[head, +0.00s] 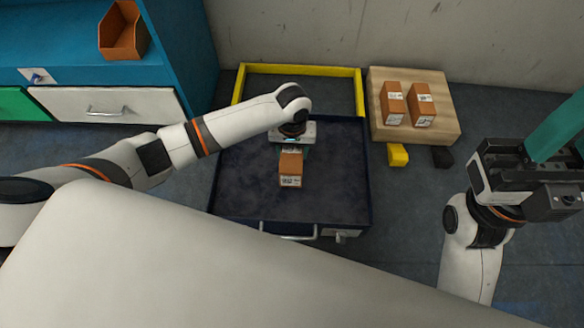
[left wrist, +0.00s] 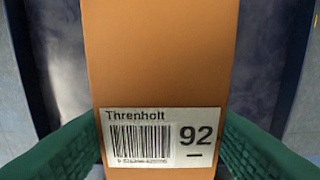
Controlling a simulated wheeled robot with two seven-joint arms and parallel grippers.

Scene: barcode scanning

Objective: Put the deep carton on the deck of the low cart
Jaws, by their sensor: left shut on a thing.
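An orange-brown carton (head: 290,165) with a white label is over the dark deck of the low cart (head: 240,190). My left gripper (head: 291,150) is shut on this carton from above. In the left wrist view the carton (left wrist: 160,60) stands between the green fingers, and its label reads Threnholt 92 with a barcode. The cart's dark blue rim shows on both sides there. I cannot tell whether the carton touches the deck. My right gripper (head: 540,160) is at the right edge, away from the cart, with teal finger parts partly out of frame.
Two similar cartons (head: 393,103) (head: 421,105) stand on a wooden pallet (head: 447,120) at back right. A yellow rail (head: 300,69) lies behind the cart. Yellow (head: 397,155) and black (head: 442,157) blocks lie by the pallet. A blue cabinet with an orange bin (head: 122,32) is at left.

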